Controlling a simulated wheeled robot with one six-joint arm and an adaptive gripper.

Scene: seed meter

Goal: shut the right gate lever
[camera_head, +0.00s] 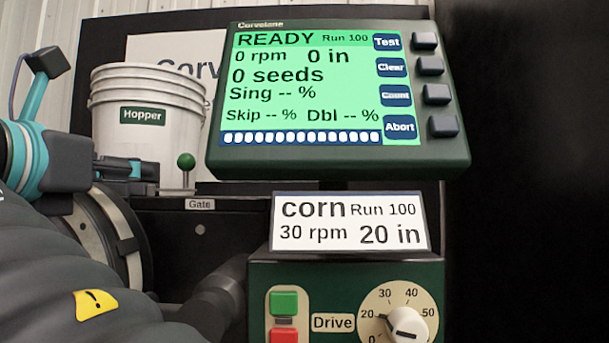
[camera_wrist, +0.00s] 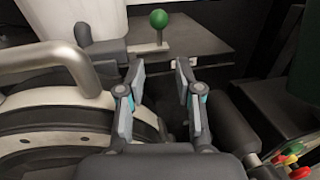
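Only one such lever shows, so I cannot tell left from right by comparison. My gripper (camera_wrist: 160,71) is open and empty, with a gap between its two fingers. The lever lies beyond the fingertips, apart from them in the wrist view. In the head view my gripper (camera_head: 146,171) is left of the lever, before the bucket.
The white hopper bucket (camera_head: 147,98) stands behind my gripper. A monitor (camera_head: 305,90) reading READY hangs right of the lever. Below it are a "corn" card (camera_head: 349,222) and a drive box (camera_head: 346,272) with green and red buttons and a dial. A curved metal handle (camera_wrist: 50,58) is at left in the wrist view.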

